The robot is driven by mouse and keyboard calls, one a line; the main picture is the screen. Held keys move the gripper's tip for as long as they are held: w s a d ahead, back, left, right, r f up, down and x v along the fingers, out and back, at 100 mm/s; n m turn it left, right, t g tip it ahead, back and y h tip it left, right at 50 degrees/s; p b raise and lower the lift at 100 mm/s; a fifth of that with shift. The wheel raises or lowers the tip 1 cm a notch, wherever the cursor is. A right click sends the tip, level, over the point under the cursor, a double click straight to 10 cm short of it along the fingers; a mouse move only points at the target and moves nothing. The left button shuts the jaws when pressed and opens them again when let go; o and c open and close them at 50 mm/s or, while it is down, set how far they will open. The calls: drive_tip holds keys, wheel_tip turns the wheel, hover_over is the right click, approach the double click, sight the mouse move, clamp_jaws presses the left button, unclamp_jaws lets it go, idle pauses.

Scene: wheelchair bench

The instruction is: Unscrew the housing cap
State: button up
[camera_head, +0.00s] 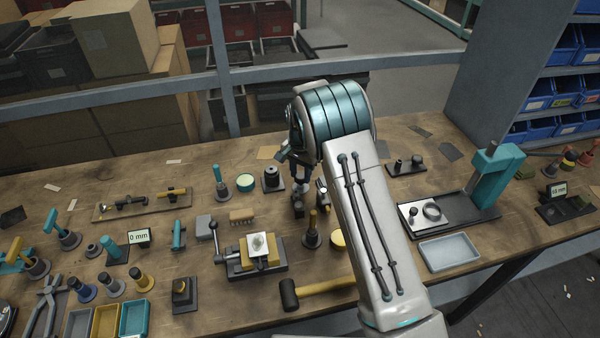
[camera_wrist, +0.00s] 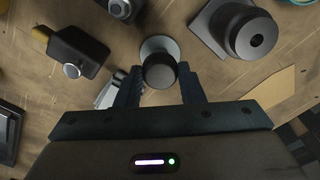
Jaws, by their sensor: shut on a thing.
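The housing cap (camera_wrist: 160,70) is a dark, round knob in the wrist view, in front of a paler round part (camera_wrist: 157,45). My gripper (camera_wrist: 160,76) points down at the bench with its two dark fingers on either side of the cap, shut on it. In the head view my gripper (camera_head: 299,184) is low over the middle of the bench, above a small dark base. The cap is hidden there by the gripper and arm. I cannot tell whether the cap is still seated.
A dark cylinder on a square plate (camera_wrist: 250,32) stands close by in the wrist view. In the head view, a vise (camera_head: 243,268) and a mallet (camera_head: 318,287) lie nearer the front. A teal press (camera_head: 493,178) and grey tray (camera_head: 449,252) are at right.

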sight(300, 175)
drive_tip(key=shift+f, duration=0.2)
drive_tip(key=shift+f+b, duration=0.3)
drive_tip(key=shift+b, duration=0.05)
drive_tip(key=shift+f+b, duration=0.45)
drive_tip(key=shift+f, duration=0.2)
drive_tip(key=o, duration=1.3)
drive_tip(key=shift+r, duration=0.1)
drive_tip(key=shift+c, duration=0.2)
wheel_tip(300, 175, up, 14)
drive_tip(key=b, duration=0.1)
